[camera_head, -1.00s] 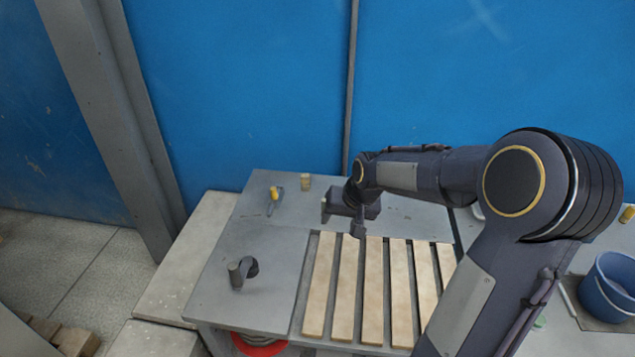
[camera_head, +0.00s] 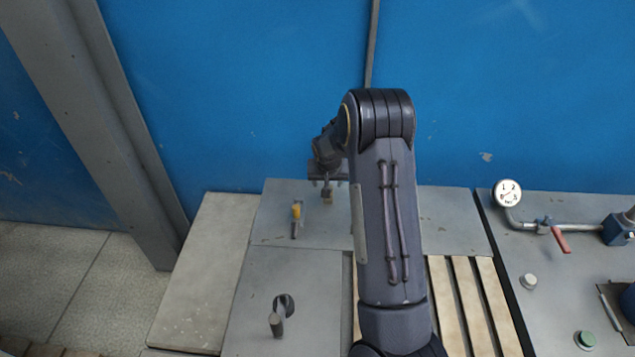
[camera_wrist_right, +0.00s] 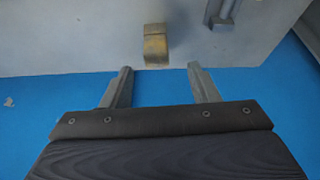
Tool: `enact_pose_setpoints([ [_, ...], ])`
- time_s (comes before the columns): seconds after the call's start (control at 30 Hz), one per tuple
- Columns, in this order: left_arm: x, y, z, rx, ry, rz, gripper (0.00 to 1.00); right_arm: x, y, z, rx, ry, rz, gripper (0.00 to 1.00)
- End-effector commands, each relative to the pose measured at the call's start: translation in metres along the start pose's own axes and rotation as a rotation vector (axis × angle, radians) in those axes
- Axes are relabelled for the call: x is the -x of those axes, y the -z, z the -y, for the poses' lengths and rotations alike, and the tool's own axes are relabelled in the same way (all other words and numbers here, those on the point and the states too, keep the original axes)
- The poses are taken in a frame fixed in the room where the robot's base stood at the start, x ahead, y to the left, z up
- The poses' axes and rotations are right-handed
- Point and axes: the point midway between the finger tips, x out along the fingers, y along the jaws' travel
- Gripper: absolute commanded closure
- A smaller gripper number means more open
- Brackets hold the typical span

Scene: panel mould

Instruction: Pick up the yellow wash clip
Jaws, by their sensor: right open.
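A small dull yellow, block-like piece (camera_head: 328,196) stands on the grey panel near the blue wall. It also shows in the right wrist view (camera_wrist_right: 156,46), just beyond the fingertips and roughly between their lines. I cannot tell for certain which is the wash clip. My right gripper (camera_head: 327,182) is close to the block-like piece; in its wrist view the fingers (camera_wrist_right: 161,68) are apart and empty. My left gripper is out of view.
A dark curved piece with a grey peg (camera_head: 277,322) stands on the front panel. Wooden slats (camera_head: 463,300) lie partly behind my right arm. A pressure gauge (camera_head: 507,194) and a pipe with a red lever (camera_head: 560,240) are at right. The blue wall (camera_head: 230,90) rises close behind.

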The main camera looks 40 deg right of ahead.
Motion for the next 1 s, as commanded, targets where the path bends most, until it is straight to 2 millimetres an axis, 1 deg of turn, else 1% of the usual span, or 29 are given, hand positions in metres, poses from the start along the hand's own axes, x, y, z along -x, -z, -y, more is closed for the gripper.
enact_pose_setpoints([
  [0.13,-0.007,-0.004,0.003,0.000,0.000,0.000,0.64,-0.019,-0.002,-0.001,0.000,-0.002,0.002,0.45],
  [0.37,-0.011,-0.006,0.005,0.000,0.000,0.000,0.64,-0.038,-0.002,-0.003,-0.001,-0.001,0.003,0.45],
  [0.6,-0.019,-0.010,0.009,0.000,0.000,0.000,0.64,-0.074,-0.003,-0.004,0.000,-0.001,0.002,0.45],
  [0.7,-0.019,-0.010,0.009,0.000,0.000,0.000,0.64,-0.077,-0.002,-0.004,-0.001,0.000,0.000,0.45],
  [0.87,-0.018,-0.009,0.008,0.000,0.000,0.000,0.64,-0.076,-0.002,-0.004,0.000,0.000,0.000,0.45],
  [1.0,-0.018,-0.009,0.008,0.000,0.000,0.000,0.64,-0.076,-0.002,-0.004,0.000,0.000,0.000,0.62],
])
